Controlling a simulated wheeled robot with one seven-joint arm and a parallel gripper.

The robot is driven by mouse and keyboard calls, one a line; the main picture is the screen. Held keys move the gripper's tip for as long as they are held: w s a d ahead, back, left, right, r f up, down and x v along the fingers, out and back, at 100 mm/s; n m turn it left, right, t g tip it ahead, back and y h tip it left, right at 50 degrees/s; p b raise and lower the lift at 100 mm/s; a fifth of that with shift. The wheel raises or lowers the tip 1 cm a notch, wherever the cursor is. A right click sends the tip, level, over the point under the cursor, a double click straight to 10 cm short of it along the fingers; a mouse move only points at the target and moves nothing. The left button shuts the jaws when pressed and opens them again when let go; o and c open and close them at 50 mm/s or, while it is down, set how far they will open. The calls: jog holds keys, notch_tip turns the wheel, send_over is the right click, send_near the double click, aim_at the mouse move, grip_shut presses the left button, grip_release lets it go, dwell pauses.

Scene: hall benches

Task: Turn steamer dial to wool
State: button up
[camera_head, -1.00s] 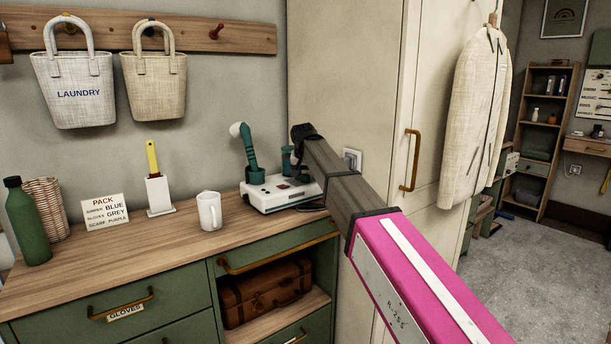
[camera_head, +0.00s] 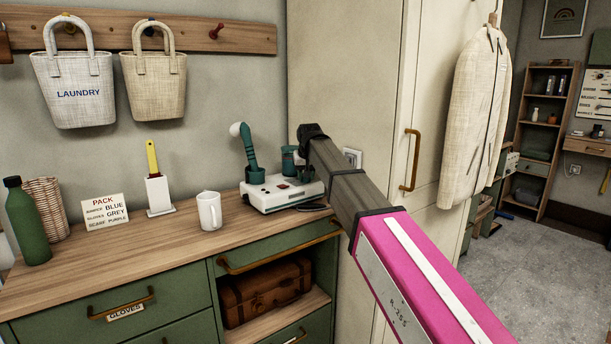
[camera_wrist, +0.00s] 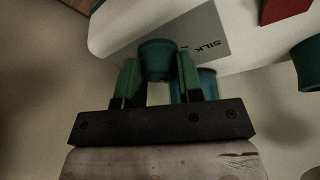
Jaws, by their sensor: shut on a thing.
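The steamer (camera_head: 268,197) is a white box with a teal hose head and a teal cylinder on top, at the right end of the counter. Its white body (camera_wrist: 118,28) also shows in the wrist view, with a grey label plate (camera_wrist: 212,42) reading "SILK". My gripper (camera_wrist: 157,68) has its two green fingers on either side of a round teal knob (camera_wrist: 157,54), which I take for the dial, and is shut on it. Any pointer mark and the other label words are hidden or unreadable. In the head view my arm hides the fingers and the dial.
A white mug (camera_head: 209,211), a pack sign (camera_head: 105,212) and a green bottle (camera_head: 27,222) stand left of the steamer. A cream cabinet (camera_head: 345,80) rises close behind and to the right. The front of the counter is clear.

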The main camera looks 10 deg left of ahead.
jog(key=shift+n+y, duration=0.5)
jog(key=shift+n, duration=0.7)
jog(key=shift+g, duration=0.3)
jog(key=o, duration=0.9)
jog(key=shift+r, duration=0.1)
jog(key=v, duration=1)
jog(key=shift+s+r, duration=0.1)
jog(key=shift+r, duration=0.25)
